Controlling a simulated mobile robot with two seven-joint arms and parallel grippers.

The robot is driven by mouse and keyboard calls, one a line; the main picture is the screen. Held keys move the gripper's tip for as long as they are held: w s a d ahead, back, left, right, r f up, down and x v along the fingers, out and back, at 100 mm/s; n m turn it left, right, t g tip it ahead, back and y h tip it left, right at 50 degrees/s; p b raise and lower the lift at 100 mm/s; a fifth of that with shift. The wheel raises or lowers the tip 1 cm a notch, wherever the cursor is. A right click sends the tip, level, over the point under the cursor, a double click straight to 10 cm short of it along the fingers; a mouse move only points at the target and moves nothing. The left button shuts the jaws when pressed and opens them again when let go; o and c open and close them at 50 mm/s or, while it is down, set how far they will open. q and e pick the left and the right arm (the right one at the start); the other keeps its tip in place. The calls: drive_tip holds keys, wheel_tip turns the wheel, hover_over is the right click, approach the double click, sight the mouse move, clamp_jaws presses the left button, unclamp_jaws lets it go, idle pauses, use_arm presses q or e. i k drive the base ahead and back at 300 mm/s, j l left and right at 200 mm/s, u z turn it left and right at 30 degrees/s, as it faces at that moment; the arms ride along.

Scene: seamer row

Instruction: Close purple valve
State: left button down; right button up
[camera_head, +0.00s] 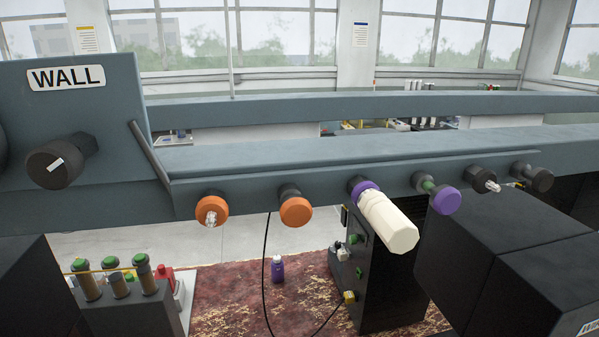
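A grey horizontal beam carries a row of round knobs. One purple knob (364,187) is near the middle of the row. A cream, faceted, handle-like piece (387,222) is in front of it and points down and to the right, hiding part of it. A second purple knob (446,201) with a green neck stands to its right, with nothing on its face. I cannot tell from this view which one is the purple valve or how far either is turned. Neither of my grippers is recognisable in the view.
Two orange knobs (296,211) are left of the purple ones, and black knobs (485,180) are right. Black boxes (510,250) fill the lower right. A purple bottle (277,269) stands on the floor.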

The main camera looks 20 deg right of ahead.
sight(444, 200)
drive_tip(key=z, duration=1.25)
